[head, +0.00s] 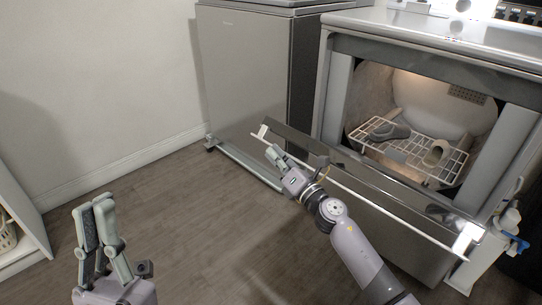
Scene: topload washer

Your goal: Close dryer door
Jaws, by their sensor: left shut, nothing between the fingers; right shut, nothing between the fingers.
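The dryer (430,24) stands at the right with its opening exposed. Its door (375,182) is hinged down at the bottom and hangs open, tilted toward me, with a pale edge bar running along its outer rim. My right gripper (273,154) is shut and empty at the left part of the door's outer edge; I cannot tell whether it touches the door. My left gripper (97,205) is shut and empty over the floor at lower left, well away from the door.
Inside the dryer a white wire rack (408,152) holds a pair of shoes (434,154). A grey washer (245,75) stands left of the dryer. A white container (503,218) with a blue part is at the far right. The floor (200,225) between my arms is clear.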

